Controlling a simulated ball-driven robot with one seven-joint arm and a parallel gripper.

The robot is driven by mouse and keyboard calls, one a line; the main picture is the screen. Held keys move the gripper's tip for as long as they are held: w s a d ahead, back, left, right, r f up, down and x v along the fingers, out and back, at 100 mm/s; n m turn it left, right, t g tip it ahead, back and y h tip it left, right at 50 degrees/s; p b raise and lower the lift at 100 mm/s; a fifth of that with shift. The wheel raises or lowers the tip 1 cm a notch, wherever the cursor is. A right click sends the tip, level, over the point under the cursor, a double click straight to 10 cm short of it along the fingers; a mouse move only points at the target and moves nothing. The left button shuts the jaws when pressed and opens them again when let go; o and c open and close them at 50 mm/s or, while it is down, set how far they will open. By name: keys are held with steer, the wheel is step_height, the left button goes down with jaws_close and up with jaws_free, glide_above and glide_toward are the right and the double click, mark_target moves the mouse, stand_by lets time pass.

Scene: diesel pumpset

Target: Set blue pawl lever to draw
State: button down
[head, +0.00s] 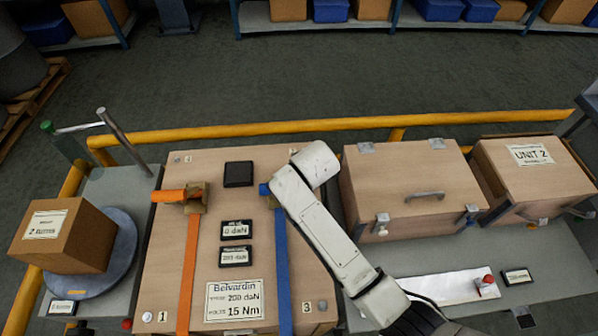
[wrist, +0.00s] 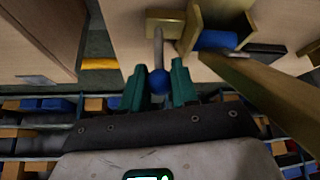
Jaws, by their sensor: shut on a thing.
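In the wrist view the blue pawl lever is a thin pale rod with a round blue knob (wrist: 160,82) at its end. My gripper (wrist: 160,76) has its two teal fingers on either side of the knob and is shut on it. In the head view the blue strap (head: 282,265) runs down the right part of the wooden bench panel (head: 160,262). My arm hides the lever and my gripper there.
An orange strap (head: 190,260) with a brass ratchet (head: 196,197) lies left of the blue one. Two small displays (head: 236,230) sit between the straps. A wooden box with a handle (head: 390,180) stands right of my arm. A yellow rail (head: 270,128) runs behind the bench.

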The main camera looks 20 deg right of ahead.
steer(key=c, duration=0.9)
jaws_free()
steer(key=shift+w, duration=0.1)
